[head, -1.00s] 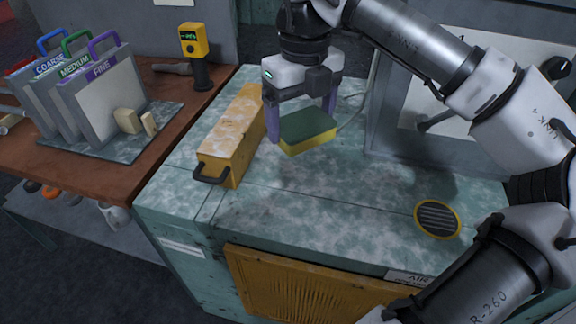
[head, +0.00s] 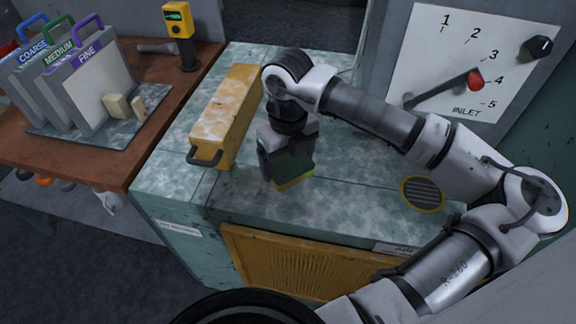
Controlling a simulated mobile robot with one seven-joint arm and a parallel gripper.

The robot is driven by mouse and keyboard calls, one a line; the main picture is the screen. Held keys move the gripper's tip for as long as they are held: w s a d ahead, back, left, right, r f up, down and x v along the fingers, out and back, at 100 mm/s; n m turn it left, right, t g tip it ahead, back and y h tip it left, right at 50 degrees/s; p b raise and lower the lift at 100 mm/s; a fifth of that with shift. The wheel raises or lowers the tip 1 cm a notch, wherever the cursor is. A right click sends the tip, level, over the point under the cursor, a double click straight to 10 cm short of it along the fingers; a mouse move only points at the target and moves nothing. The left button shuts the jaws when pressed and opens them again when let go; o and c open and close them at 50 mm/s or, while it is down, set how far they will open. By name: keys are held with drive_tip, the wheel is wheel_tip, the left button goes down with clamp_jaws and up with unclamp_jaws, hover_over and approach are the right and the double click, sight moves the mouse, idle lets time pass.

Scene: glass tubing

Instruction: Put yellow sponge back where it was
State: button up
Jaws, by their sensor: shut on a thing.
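The yellow sponge (head: 294,183), with a dark green top layer, is held in my gripper (head: 287,162) in the head view. My gripper is shut on it, with one purple finger showing at the sponge's left side. The sponge is over the mottled green cabinet top (head: 330,210), right of the long yellow box. I cannot tell whether its lower edge touches the surface. The gripper body and the wrist hide part of the sponge's far side.
The long yellow box (head: 228,115) with a dark handle stands close on the left. A round yellow-rimmed vent (head: 422,193) is at the right. A brown bench (head: 90,165) holds labelled boards (head: 95,85) and two pale blocks (head: 117,106). An inlet dial panel (head: 450,65) stands behind.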

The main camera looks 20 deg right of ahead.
sight(288, 162)
wheel_tip(288, 162, down, 3)
drive_tip(key=shift+f, duration=0.1)
drive_tip(key=shift+f, duration=0.2)
drive_tip(key=o, duration=0.9)
drive_tip(key=shift+r, duration=0.1)
drive_tip(key=shift+c, duration=0.2)
drive_tip(key=shift+r, duration=0.1)
drive_tip(key=shift+r, duration=0.2)
wheel_tip(288, 162, up, 12)
drive_tip(key=shift+f+b, duration=0.15)
drive_tip(key=shift+b, duration=0.6)
